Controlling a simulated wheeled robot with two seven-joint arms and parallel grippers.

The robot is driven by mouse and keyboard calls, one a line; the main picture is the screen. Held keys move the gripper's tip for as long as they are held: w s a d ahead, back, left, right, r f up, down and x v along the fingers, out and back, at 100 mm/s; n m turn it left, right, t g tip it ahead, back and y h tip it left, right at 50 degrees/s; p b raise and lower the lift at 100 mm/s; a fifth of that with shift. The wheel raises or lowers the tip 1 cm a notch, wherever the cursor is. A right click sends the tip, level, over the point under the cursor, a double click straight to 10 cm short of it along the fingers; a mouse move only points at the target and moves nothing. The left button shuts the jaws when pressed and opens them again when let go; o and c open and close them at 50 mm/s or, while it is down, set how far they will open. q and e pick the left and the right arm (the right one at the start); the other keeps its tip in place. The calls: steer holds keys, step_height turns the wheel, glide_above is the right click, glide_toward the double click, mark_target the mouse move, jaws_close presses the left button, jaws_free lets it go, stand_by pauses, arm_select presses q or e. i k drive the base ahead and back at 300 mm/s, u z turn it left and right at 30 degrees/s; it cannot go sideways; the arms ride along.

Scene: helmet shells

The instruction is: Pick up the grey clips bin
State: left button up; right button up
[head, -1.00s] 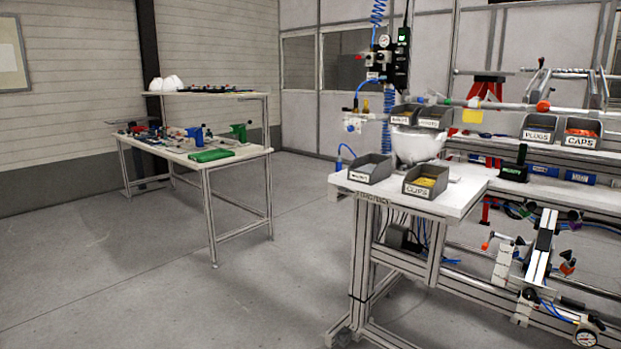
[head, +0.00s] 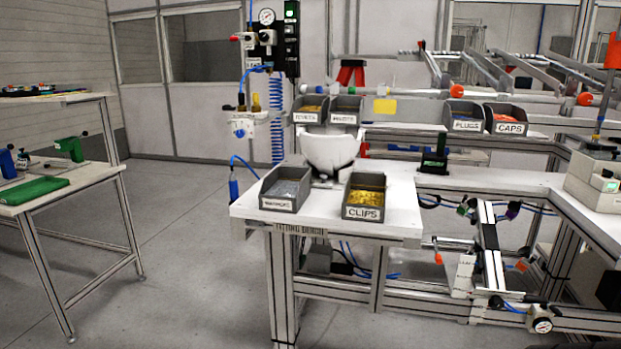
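The grey clips bin (head: 363,212) stands on the front right part of the white fitting bench (head: 405,211) in the head view. Its front label reads CLIPS and it holds yellow-gold pieces. A similar grey bin (head: 279,203) with grey contents stands just left of it, a small gap apart. A white helmet shell (head: 331,152) sits on a holder behind the two bins. Neither of my grippers shows in this view.
Two small grey bins (head: 308,117) stand on a raised shelf behind. The plugs bin (head: 466,125) and caps bin (head: 510,129) stand farther right.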

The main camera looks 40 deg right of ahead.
mark_target(365, 193)
steer(key=i, duration=1.7)
steer(key=z, duration=2.75)
